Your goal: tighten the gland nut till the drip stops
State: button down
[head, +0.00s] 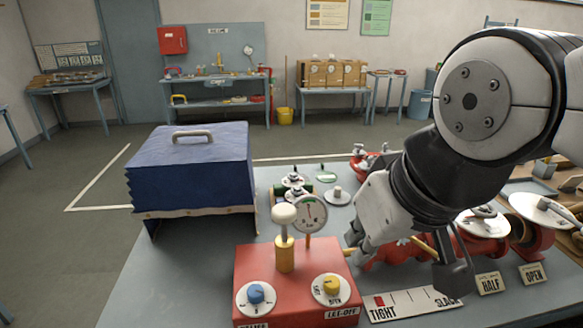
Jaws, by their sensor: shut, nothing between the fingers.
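My gripper (357,238) reaches down from the right over the bench. It is shut and holds nothing that I can see. It hangs in front of red flanged pipework (482,245) and covers part of it. A yellow bar (424,245) shows beside the gripper. I cannot make out the gland nut or any drip; they may be behind my arm. A white scale plate (412,301) marked TIGHT and SLACK lies at the front, with a red mark near TIGHT. A round gauge (310,214) stands behind the red control box (290,275).
The control box has blue (255,293) and yellow (331,286) knobs and a white-topped plunger (285,214). HALF (488,284) and OPEN (533,273) cards stand at the right. The bench's front left is clear.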

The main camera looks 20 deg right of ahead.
aim_at(429, 250)
jog(key=k+l+z, duration=0.1)
jog(key=z, duration=0.75)
